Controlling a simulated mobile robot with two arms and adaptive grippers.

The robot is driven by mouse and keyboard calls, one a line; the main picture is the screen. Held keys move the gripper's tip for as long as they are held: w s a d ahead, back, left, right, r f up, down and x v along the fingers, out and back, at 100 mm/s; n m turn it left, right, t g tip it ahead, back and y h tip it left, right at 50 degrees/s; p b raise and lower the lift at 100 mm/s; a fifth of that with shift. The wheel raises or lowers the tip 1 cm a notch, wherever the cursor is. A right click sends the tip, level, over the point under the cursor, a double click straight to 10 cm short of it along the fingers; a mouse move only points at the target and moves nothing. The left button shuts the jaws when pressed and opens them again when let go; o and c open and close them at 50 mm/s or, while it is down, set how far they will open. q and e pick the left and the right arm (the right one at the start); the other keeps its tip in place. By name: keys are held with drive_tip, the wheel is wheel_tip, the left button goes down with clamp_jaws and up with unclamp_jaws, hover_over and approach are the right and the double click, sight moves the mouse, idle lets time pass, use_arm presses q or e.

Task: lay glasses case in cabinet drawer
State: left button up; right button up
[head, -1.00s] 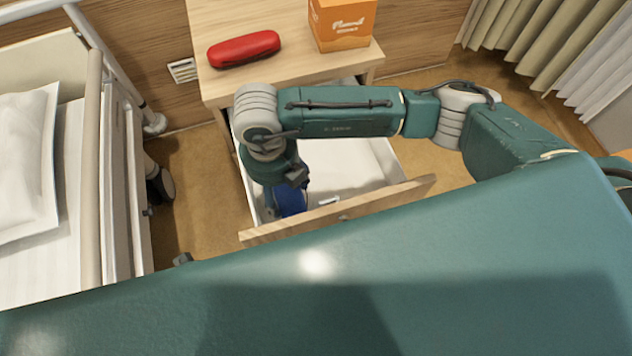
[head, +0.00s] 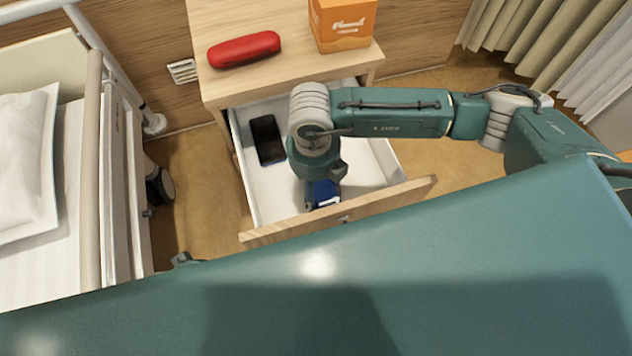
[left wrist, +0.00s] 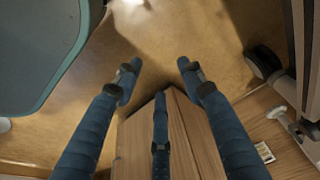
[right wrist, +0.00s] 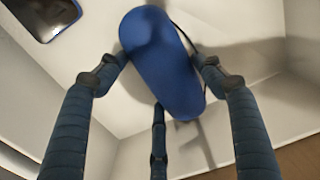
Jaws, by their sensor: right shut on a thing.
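A red oblong case (head: 244,49), which looks like a glasses case, lies on the cabinet top (head: 290,75). The cabinet drawer (head: 375,178) is pulled open. My right gripper (head: 322,194) is down at the drawer, near its front panel. In the right wrist view it is shut on a smooth blue rounded oblong object (right wrist: 165,60), held above the white drawer floor; I cannot tell whether it touches the floor. My left gripper (left wrist: 158,75) is open and empty, with its fingers spread above the floor near a wooden corner.
A dark phone (head: 267,139) lies at the left in the drawer; it also shows in the right wrist view (right wrist: 42,15). An orange box (head: 342,25) stands on the cabinet top. The bed (head: 93,180) is at the left, and curtains (head: 560,45) hang at the right.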

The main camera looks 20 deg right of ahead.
sight(315, 186)
use_arm(q)
drive_tip(key=shift+s, duration=0.1)
use_arm(e)
drive_tip(key=shift+f, duration=0.1)
drive_tip(key=o, duration=1.2)
use_arm(q)
drive_tip(key=shift+r, duration=0.3)
drive_tip(key=shift+s, duration=0.15)
use_arm(e)
drive_tip(key=shift+r, duration=0.2)
use_arm(q)
wheel_tip(315, 186, down, 6)
drive_tip(key=s+p, duration=0.1)
drive_tip(key=shift+s+a+f+p, duration=0.15)
drive_tip(key=shift+s+f+p, duration=0.1)
drive_tip(key=shift+s+p, duration=0.1)
use_arm(e)
wheel_tip(315, 186, up, 12)
drive_tip(key=shift+a+f, duration=0.1)
drive_tip(key=shift+a, duration=0.05)
